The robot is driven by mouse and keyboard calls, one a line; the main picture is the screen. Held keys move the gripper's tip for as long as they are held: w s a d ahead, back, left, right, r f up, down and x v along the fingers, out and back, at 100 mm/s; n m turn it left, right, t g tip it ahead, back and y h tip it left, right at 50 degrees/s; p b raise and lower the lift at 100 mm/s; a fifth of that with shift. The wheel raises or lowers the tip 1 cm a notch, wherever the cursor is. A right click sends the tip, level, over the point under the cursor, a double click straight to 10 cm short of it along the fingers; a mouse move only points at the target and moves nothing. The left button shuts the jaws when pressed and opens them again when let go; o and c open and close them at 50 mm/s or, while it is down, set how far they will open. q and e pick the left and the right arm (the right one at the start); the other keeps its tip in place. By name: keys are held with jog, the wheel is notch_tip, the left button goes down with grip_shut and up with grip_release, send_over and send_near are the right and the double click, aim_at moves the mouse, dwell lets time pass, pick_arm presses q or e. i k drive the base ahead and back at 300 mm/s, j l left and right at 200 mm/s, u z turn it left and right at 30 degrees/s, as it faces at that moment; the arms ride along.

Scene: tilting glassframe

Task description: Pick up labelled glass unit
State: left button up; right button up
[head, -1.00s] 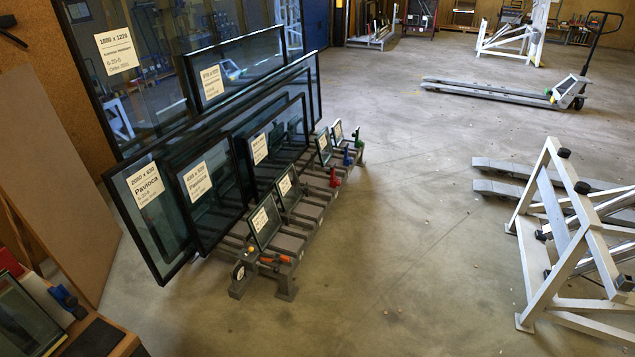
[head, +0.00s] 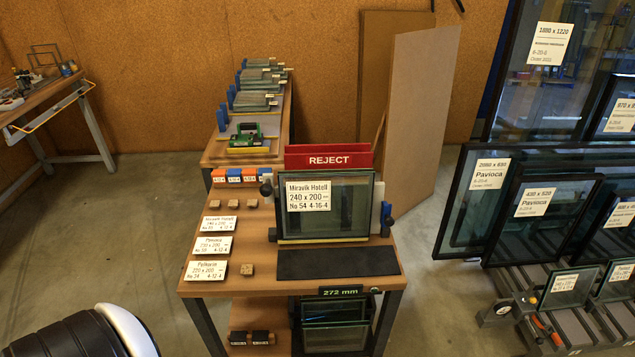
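A framed glass unit (head: 343,213) stands upright on the wooden workbench (head: 250,285), in front of a red box marked REJECT (head: 328,158). Its white label (head: 309,195) reads Miravik Hotell, 240 x 200, No 54, 4-16-4. Small blocks stand at its left and right edges. A dark mat (head: 338,263) lies in front of it, above a plate reading 272 mm (head: 342,290). Neither of my grippers is in view.
Three white cards (head: 206,270) and small wooden blocks (head: 248,270) lie left on the bench. More glass sits on the shelf below (head: 334,325). Large labelled panes (head: 470,205) stand on a rack at the right. A leaning board (head: 420,125) is behind.

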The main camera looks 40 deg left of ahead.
aim_at(323, 204)
jog(key=u, duration=1.1)
